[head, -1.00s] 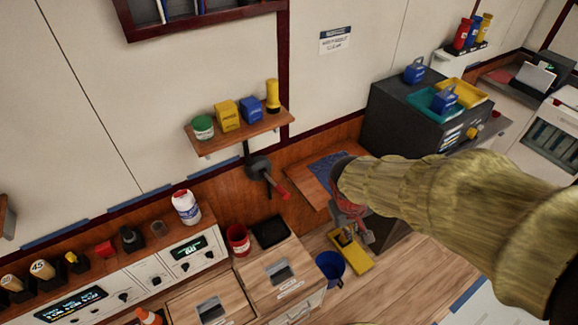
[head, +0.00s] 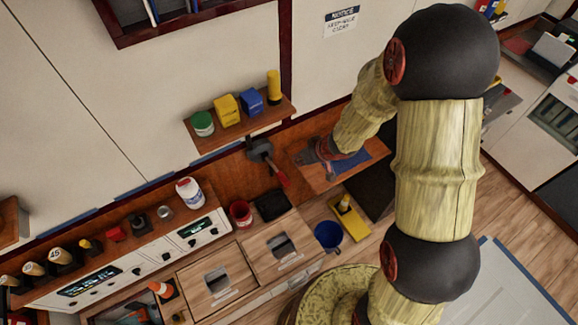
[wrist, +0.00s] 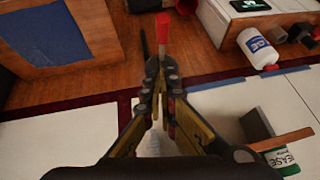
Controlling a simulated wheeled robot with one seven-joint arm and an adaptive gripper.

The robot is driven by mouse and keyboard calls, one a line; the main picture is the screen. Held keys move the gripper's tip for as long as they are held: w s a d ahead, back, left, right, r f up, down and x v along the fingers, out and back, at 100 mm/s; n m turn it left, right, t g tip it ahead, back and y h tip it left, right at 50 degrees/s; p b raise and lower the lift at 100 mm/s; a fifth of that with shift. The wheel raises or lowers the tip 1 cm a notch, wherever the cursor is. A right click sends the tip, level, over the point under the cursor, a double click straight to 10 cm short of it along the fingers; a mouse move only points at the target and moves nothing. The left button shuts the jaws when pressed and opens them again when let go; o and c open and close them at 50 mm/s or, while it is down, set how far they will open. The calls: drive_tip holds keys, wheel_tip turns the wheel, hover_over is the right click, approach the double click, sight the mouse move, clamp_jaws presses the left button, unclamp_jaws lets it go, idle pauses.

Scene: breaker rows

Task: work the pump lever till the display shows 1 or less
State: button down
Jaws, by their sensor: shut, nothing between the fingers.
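The pump lever is a dark arm with a red handle (head: 283,179), angled down to the right from a dark mount (head: 260,150) on the wooden wall panel. My gripper (head: 303,157) is shut and empty, a little right of the lever. In the wrist view the red handle (wrist: 164,28) appears just beyond the closed fingertips (wrist: 163,66); whether they touch cannot be told. A small lit display (head: 193,227) sits on the white console left of the lever. Its digits are too small to read. It also shows partly at the top of the wrist view (wrist: 249,5).
A shelf (head: 240,124) with a green tub, boxes and a yellow bottle hangs above the lever. A wooden ledge with a blue mat (head: 374,163) is right.

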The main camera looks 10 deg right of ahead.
drive_tip(key=shift+w+a, duration=0.1)
drive_tip(key=shift+w, duration=0.1)
idle(0.3)
drive_tip(key=b, duration=0.5)
hover_over(282, 173)
drive_tip(key=s+d, duration=0.2)
wheel_tip(282, 173, down, 11)
drive_tip(key=shift+s+a+f, duration=0.15)
drive_tip(key=shift+s+f, duration=0.05)
drive_tip(key=shift+f, duration=0.35)
drive_tip(key=shift+f+b, duration=0.1)
drive_tip(key=shift+b, duration=0.25)
